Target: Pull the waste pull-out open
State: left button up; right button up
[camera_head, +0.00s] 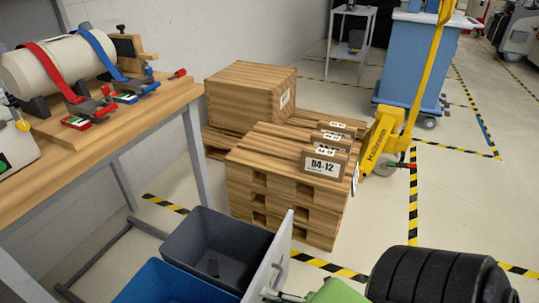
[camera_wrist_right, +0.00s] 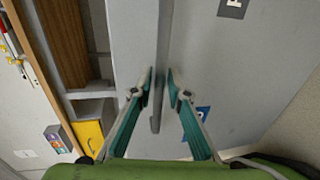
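The waste pull-out stands out from under the workbench at the lower middle of the head view. It carries a grey bin (camera_head: 238,236) and a blue bin (camera_head: 165,286), with a pale front panel (camera_head: 274,252) on their right. A small dark item lies in the grey bin. My right gripper (camera_head: 272,294) is at the outer face of the panel, low in the picture. In the right wrist view its teal fingers (camera_wrist_right: 160,76) are close together on either side of the slim grey handle (camera_wrist_right: 155,118) and look shut on it. My left gripper is not in view.
The workbench (camera_head: 150,103) at left holds a strapped cylinder (camera_head: 62,66) and clamps. Stacked wooden pallets (camera_head: 282,190) marked B4-12 stand behind the pull-out. A yellow pallet truck (camera_head: 384,140) and a blue covered cart (camera_head: 415,60) stand farther back. Floor to the right is clear.

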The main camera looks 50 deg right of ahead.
jog(key=v, duration=1.1)
jog(key=shift+s, duration=0.25)
